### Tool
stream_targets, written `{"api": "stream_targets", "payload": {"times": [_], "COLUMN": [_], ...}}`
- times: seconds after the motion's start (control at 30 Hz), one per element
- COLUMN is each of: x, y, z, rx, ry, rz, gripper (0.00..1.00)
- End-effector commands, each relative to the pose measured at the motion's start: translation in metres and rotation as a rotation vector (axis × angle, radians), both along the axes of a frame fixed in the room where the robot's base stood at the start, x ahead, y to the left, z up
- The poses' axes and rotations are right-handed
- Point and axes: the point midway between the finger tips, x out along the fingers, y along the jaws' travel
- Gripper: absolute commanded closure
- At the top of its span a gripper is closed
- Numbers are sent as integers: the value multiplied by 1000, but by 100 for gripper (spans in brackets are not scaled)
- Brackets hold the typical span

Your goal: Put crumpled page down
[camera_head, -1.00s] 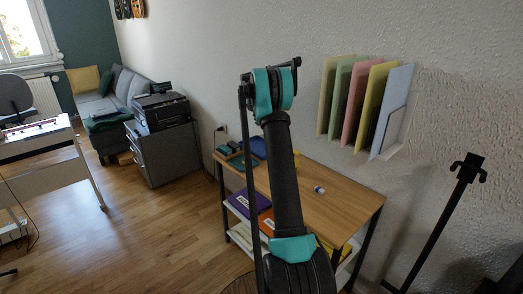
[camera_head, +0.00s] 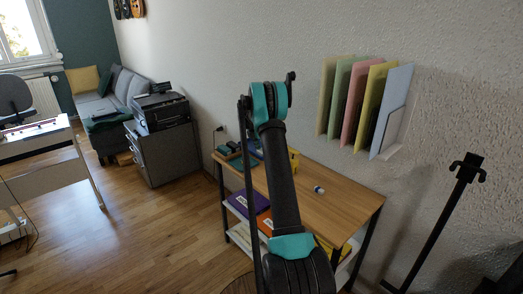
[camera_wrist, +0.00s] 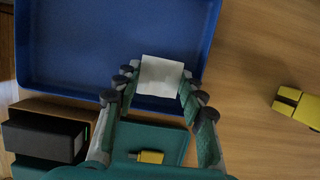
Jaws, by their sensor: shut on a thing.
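In the wrist view my gripper (camera_wrist: 160,79) is shut on a small white page (camera_wrist: 162,70), which sits between the fingertips. The page is over the near side of a blue tray (camera_wrist: 110,86); whether it touches the tray is unclear. The tray lies on the wooden table (camera_wrist: 245,120). In the head view, the tray shows partly behind my arm (camera_head: 254,149), while my gripper and the page are hidden.
A teal tray with a yellow item (camera_wrist: 150,156) lies below the blue tray. A black box (camera_wrist: 45,137) is at left, a yellow object (camera_wrist: 300,107) at right. A small blue-white item (camera_head: 318,189) lies on the table. Wall files (camera_head: 365,105) hang above.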

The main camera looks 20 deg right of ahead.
Motion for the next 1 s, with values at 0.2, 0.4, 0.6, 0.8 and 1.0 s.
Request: {"api": "stream_targets", "payload": {"times": [0.2, 0.4, 0.6, 0.8, 1.0], "x": [0, 0, 0, -1, -5], "y": [0, 0, 0, 2, 12], "z": [0, -2, -2, 9, 43], "rx": [0, 0, 0, 0, 0], "ry": [0, 0, 0, 0, 0], "rz": [0, 0, 0, 0, 0], "gripper": [71, 51, 51, 51, 51]}}
